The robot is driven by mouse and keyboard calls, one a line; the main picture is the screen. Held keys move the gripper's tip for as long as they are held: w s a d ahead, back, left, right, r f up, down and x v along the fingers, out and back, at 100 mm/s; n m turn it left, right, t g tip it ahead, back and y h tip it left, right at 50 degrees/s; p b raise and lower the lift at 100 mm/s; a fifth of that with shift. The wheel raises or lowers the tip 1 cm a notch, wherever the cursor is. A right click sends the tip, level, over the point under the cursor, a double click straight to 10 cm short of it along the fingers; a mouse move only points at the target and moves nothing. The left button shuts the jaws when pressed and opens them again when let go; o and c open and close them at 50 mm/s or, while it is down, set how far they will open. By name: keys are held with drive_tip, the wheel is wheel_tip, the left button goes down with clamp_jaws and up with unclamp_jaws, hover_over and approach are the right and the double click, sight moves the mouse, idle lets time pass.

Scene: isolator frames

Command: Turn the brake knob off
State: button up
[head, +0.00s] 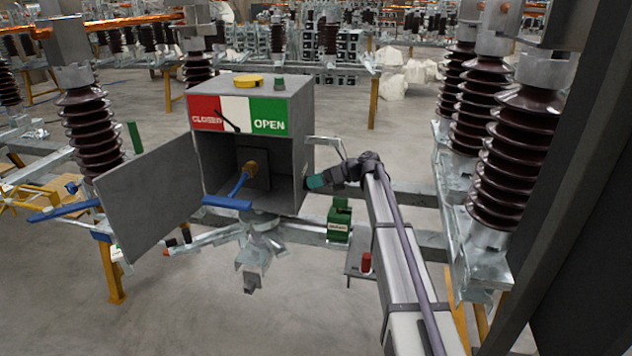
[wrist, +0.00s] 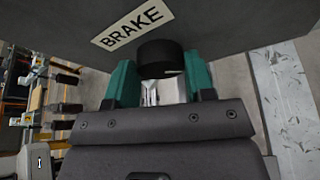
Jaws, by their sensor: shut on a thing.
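The brake knob (wrist: 160,50) is a black round knob with a small white mark, on a dark grey panel under the BRAKE label (wrist: 132,25) in the wrist view. My gripper (wrist: 163,72) has its teal fingers on either side of the knob and is shut on it. In the head view my gripper (head: 316,182) is at the right side of the grey box (head: 303,130). The knob itself is hidden there.
The box's door (head: 150,195) hangs open to the left. A blue handle (head: 227,202) sticks out of its front. Brown insulators (head: 510,150) stand close to the right of my arm.

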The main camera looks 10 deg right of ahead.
drive_tip(key=shift+c, duration=1.3)
drive_tip(key=shift+s+n+t, duration=0.1)
drive_tip(key=shift+n+t, duration=0.2)
drive_tip(key=shift+n, duration=0.2)
drive_tip(key=o, duration=0.9)
drive_tip(key=p+v, duration=0.4)
drive_tip(key=v, duration=0.6)
drive_tip(key=shift+s+d+r, duration=0.1)
drive_tip(key=shift+d+r, duration=0.2)
